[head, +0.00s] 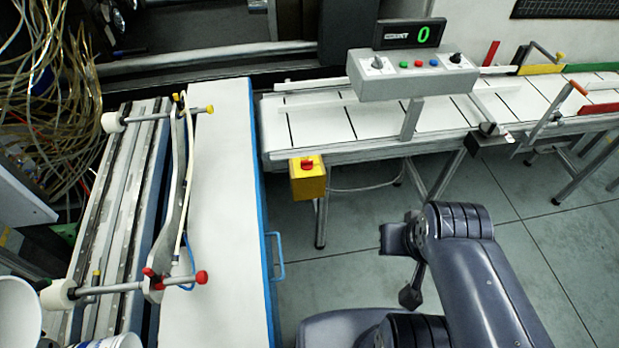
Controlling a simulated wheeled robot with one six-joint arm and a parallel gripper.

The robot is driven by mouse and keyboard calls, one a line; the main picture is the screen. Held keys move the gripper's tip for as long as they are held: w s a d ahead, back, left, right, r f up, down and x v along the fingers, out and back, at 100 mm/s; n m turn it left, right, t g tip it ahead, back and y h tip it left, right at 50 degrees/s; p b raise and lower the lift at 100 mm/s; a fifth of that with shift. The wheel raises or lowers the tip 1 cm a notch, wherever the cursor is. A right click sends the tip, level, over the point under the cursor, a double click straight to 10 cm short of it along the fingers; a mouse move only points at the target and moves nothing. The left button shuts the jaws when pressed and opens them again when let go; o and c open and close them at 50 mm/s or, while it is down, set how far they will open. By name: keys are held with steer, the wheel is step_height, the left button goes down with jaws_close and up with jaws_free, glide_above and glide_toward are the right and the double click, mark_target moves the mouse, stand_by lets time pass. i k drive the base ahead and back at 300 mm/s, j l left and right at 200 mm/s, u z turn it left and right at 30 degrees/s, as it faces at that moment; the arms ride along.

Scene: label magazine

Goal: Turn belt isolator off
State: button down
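A grey control box (413,77) stands on a post over the white belt conveyor (360,122). Its top carries a grey rotary knob (377,63) at the left, a black knob (456,58) at the right and small red and green buttons between them. I cannot read any labels, so I cannot tell which control is the belt isolator, or its setting. A yellow box with a red button (307,163) hangs below the conveyor's near left end. My dark arm is at the lower right, apart from the controls. My gripper's fingers cannot be made out.
A counter display (409,34) shows a green 0 behind the control box. A white-topped bench with a blue edge and handle (276,257) is at the left, beside rails with rollers. Coloured guide arms (563,105) stand over the right conveyor. Grey floor (345,285) is open before the conveyor.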

mark_target(307, 164)
steer(key=i+l, duration=0.15)
steer(key=i, duration=0.25)
steer(key=i+l+z, duration=0.15)
steer(key=i, duration=0.25)
